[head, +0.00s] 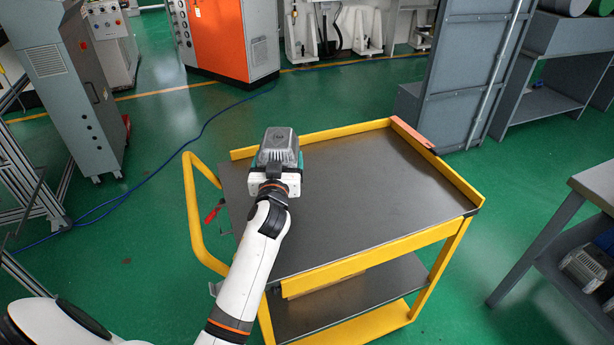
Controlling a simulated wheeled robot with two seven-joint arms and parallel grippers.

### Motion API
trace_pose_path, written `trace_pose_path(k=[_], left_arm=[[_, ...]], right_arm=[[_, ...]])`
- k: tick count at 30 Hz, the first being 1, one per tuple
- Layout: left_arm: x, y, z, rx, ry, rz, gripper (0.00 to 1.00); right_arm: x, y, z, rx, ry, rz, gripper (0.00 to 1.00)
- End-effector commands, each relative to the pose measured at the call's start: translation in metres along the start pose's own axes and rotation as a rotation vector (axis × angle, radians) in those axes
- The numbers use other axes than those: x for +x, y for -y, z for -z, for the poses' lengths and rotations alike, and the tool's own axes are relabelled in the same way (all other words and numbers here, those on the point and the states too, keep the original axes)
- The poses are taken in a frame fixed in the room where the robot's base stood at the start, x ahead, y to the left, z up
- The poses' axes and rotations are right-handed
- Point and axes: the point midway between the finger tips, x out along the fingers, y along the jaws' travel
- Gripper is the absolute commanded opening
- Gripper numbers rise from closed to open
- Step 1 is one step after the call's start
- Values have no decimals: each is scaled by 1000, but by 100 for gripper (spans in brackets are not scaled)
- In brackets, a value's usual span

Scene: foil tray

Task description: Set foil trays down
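A grey foil tray (279,140) shows over the far left part of the yellow cart's dark top (365,195). My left gripper (278,163) is at the tray's near side, with a teal finger at each side of it, and appears shut on it. The gripper body hides the tray's near lower part. I cannot tell whether the tray touches the cart top or is held just above it. My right gripper is not in view.
The cart has raised yellow rims (330,132) and a yellow handle (192,215) on the left. Its top is otherwise clear. A lower shelf (345,300) shows beneath. A grey workbench (597,184) stands at the right, with a grey ribbed object (587,268) below it.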

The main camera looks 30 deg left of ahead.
Motion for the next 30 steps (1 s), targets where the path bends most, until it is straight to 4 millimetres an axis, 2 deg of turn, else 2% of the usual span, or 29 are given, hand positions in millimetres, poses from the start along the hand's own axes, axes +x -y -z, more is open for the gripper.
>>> trace_pose_path(k=[1, 3, 8, 12, 15, 27, 28, 30], left_arm=[[0, 0, 12, 0, -2, 0, 55], [0, 1, 21, 0, 0, 2, 55], [0, 0, 35, -2, 2, 1, 55], [0, 1, 58, -1, 0, 1, 55], [0, 1, 67, 0, 2, 2, 55], [0, 1, 72, -1, 4, 3, 55], [0, 1, 72, 0, 2, 2, 90], [0, 1, 71, 0, 1, 2, 100]], right_arm=[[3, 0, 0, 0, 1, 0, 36], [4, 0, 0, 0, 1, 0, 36], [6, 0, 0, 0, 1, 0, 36], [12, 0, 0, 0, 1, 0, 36], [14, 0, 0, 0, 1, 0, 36], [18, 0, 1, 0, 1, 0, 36], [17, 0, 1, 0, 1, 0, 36], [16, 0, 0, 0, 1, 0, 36]])
